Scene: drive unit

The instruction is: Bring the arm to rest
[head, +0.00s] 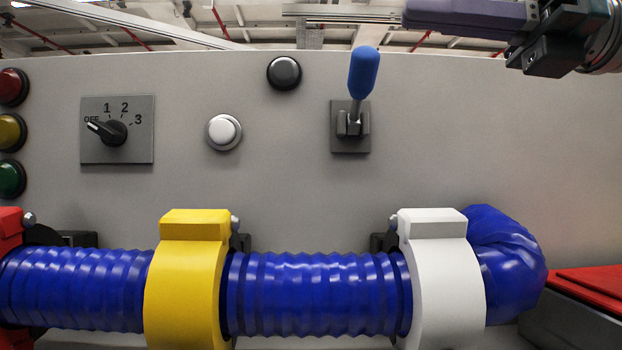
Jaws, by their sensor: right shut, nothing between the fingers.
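My right gripper (408,14) reaches in from the upper right corner of the head view, with its fingers pointing left. It is shut and holds nothing. It is above and to the right of the blue-handled lever (363,72), apart from it in the picture. The lever stands upright, leaning slightly right, on a dark square plate on the grey panel (250,180). My left gripper is not in the head view.
A rotary switch (114,131) points toward OFF. A white button (223,132) and a black button (284,73) sit on the panel. Below, a blue corrugated hose (310,292) runs through a yellow clamp (186,290) and a white clamp (447,285). The panel's right side is bare.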

